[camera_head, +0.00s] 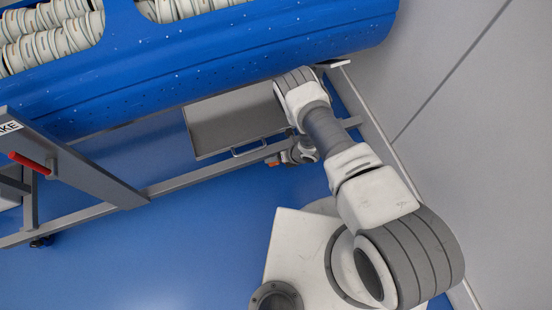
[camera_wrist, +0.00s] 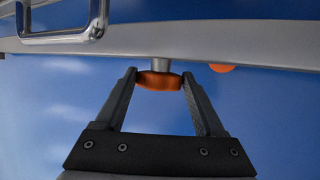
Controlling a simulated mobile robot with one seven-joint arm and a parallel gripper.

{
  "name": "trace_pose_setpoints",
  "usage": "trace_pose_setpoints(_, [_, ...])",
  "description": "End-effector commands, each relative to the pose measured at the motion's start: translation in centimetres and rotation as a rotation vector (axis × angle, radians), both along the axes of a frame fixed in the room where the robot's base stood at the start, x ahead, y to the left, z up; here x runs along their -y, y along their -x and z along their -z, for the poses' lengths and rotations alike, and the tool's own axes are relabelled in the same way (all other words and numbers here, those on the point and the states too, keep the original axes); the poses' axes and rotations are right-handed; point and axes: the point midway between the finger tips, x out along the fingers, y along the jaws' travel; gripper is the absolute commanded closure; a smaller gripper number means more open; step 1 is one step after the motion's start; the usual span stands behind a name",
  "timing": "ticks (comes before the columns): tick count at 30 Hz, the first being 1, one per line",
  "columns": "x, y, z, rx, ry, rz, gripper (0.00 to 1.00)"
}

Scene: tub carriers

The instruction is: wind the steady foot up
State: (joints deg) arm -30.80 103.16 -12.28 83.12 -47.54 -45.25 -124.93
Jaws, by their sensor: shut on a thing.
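An orange knob (camera_wrist: 159,80) sits on a short grey stem (camera_wrist: 159,64) under the grey frame rail (camera_wrist: 200,46) in the wrist view. My gripper (camera_wrist: 160,84) is shut on this knob, with one dark finger against each side. The foot's lower end cannot be made out. In the head view an orange part (camera_head: 272,161) shows low at the carrier's rail, beside the end of my arm; my fingers are mostly hidden there.
The blue tub (camera_head: 230,55) holds white ringed parts (camera_head: 60,35). A grey tray (camera_head: 230,115) with a handle is below it. A red lever (camera_head: 30,162) is at the left. A second orange piece (camera_wrist: 222,68) is right of the knob. A grey wall (camera_head: 460,130) stands close on the right.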

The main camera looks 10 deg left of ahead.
Motion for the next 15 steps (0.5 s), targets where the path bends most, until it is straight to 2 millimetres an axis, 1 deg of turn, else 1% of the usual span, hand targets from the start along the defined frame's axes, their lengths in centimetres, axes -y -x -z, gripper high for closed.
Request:
trace_pose_setpoints(1, [0.29,-0.24,0.08,-0.020,-0.036,0.006,0.84])
trace_pose_setpoints(9, [0.66,-0.43,0.40,-0.145,-0.241,0.005,0.84])
trace_pose_setpoints(15, [0.80,-0.55,0.56,-0.210,-0.348,0.006,0.84])
